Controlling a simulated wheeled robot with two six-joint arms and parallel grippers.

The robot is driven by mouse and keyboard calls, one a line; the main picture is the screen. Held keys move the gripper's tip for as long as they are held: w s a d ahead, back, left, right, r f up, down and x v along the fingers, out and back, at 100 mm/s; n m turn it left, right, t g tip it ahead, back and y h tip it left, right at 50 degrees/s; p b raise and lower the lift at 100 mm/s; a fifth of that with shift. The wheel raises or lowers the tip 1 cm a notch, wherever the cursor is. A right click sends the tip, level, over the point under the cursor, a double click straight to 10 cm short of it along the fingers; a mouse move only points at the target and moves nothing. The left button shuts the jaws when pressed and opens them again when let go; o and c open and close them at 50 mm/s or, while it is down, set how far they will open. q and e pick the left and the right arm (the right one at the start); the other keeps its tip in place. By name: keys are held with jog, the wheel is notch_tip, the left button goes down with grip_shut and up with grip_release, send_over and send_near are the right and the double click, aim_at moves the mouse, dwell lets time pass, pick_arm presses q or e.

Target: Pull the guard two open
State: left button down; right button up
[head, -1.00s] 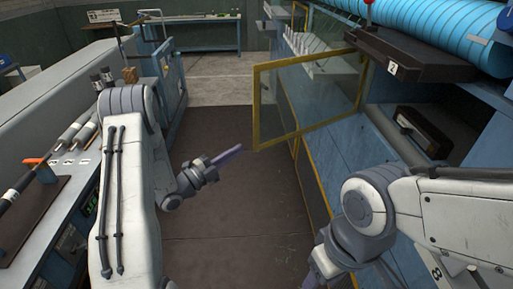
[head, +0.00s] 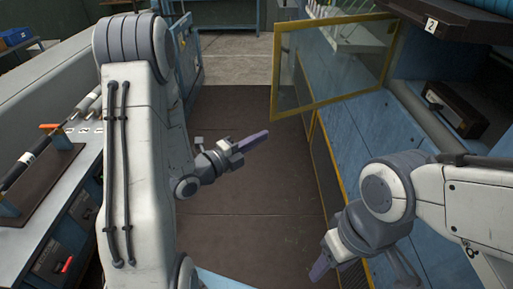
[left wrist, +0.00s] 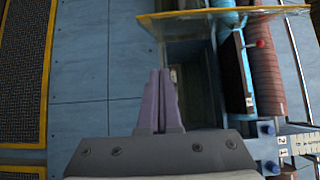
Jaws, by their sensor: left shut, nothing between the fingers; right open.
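The guard (head: 335,62) is a clear panel in a yellow frame. In the head view it stands swung out from the blue machine on the right, over the aisle. A dark ledge with a "2" label (head: 431,25) is right of it. In the left wrist view a clear panel with a yellow edge (left wrist: 235,13) shows at the top. My left gripper (head: 252,140) is shut and empty, with its tips just below the guard's lower left corner in the picture and not holding it. My right gripper (head: 320,268) is open and empty, low beside the machine front.
The blue machine front (head: 360,135) runs along the right, with a dark recess (head: 455,105) above it. A grey bench (head: 50,220) with tools lines the left. The dark floor mat (head: 235,215) between them is clear. A blue table (head: 220,18) stands at the back.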

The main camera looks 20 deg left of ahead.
aim_at(273, 119)
pick_arm(q)
jog(key=w+p, duration=0.1)
jog(key=w, duration=0.2)
jog(key=w+d+p, duration=0.1)
jog(key=w+p, duration=0.1)
jog(key=w, duration=0.1)
jog(key=w+p, duration=0.1)
jog(key=w, duration=0.2)
jog(key=shift+d+r+p, duration=0.2)
jog(key=shift+d+p, duration=0.1)
jog(key=shift+p, duration=0.1)
jog(key=shift+w+a+f, duration=0.15)
jog(key=shift+w, duration=0.1)
pick_arm(e)
notch_tip(273, 119, up, 4)
jog(key=shift+f, duration=0.1)
jog(key=shift+f, duration=0.1)
